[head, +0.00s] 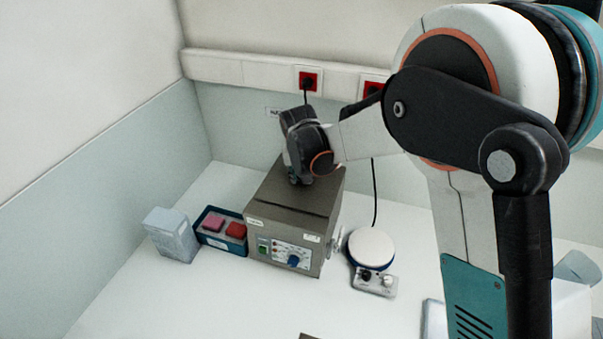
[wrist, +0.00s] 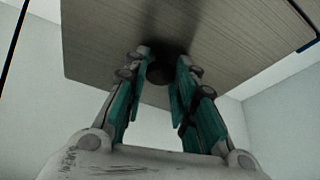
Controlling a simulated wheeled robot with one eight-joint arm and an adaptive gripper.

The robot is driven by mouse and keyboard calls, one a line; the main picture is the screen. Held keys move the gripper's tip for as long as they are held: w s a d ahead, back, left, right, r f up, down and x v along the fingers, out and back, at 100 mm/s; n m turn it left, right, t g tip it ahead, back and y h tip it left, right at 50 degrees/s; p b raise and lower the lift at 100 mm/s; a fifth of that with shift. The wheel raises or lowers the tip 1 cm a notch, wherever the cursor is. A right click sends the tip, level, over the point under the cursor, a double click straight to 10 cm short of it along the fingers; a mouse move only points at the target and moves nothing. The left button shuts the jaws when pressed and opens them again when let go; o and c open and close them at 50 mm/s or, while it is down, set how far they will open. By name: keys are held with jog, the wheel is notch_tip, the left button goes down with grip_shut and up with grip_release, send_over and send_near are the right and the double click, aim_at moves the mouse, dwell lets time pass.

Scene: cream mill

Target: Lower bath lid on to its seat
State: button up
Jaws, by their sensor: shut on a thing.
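The bath (head: 283,254) is a grey-brown metal box with a front control panel, standing on the white bench in the head view. Its lid (head: 318,201) is a flat brownish plate over the top; in the wrist view it is a broad plate (wrist: 110,45) with fine grain. My gripper (head: 300,181) is over the lid, and in the wrist view (wrist: 167,68) its teal fingers are shut on the lid's dark round knob (wrist: 184,76). The head view does not clearly show whether the lid touches its seat; the fingertips are partly hidden there.
A blue tray (head: 211,242) with pink and red blocks and a pale box (head: 171,234) stand left of the bath. A round-topped white device (head: 371,248) stands close on its right. A cable runs down the wall behind. The bench front is mostly clear.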

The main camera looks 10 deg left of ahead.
jog(key=o, duration=1.1)
jog(key=o, duration=0.5)
jog(key=shift+c, duration=0.2)
jog(key=shift+r, duration=0.15)
jog(key=shift+r+p, duration=0.5)
jog(key=shift+r, duration=0.85)
jog(key=shift+r+p, duration=0.6)
jog(key=shift+r, duration=0.9)
